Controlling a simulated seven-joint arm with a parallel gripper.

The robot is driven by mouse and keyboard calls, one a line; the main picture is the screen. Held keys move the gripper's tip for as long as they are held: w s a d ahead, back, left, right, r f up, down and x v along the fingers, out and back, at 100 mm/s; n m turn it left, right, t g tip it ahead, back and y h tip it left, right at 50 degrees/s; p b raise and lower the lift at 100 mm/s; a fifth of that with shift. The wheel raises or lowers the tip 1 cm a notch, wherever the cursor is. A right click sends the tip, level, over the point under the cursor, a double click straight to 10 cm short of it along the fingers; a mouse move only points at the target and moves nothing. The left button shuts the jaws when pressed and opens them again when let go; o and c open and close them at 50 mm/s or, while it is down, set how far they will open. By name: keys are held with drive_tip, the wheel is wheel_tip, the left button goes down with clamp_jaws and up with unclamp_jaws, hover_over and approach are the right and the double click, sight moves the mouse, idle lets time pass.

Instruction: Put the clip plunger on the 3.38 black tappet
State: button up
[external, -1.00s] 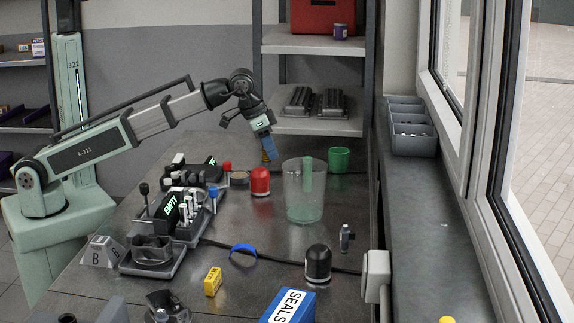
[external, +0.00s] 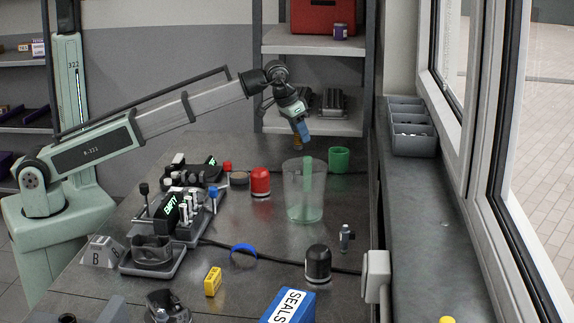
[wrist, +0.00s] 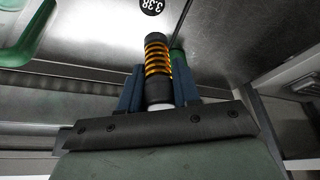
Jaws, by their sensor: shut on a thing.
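My gripper (external: 303,130) is raised over the back of the bench, above the clear tumbler. In the wrist view its two blue fingers (wrist: 158,88) are shut on the clip plunger (wrist: 157,58), which has a dark end and an orange-gold coil spring. In the external view the plunger (external: 297,142) shows as a small orange-brown piece at the fingers. A round black face marked 3.38 (wrist: 152,5), apparently the 3.38 black tappet, is cut by the top edge of the wrist view, beyond the plunger and apart from it. I cannot single it out in the external view.
The clear tumbler (external: 304,205) with a green thing stands near the bench's middle, with a green cup (external: 339,158) behind. A red-domed (external: 260,182) and a black-domed piece (external: 318,264) stand nearby. Trays of parts (external: 190,215) fill the left. The shelf rack (external: 310,126) is behind.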

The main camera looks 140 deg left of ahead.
sight(298, 148)
drive_tip(key=shift+f, duration=3.65)
drive_tip(key=shift+f, duration=0.1)
drive_tip(key=o, duration=1.1)
drive_tip(key=shift+c, duration=0.2)
drive_tip(key=v, duration=1.2)
drive_tip(key=shift+d, duration=0.15)
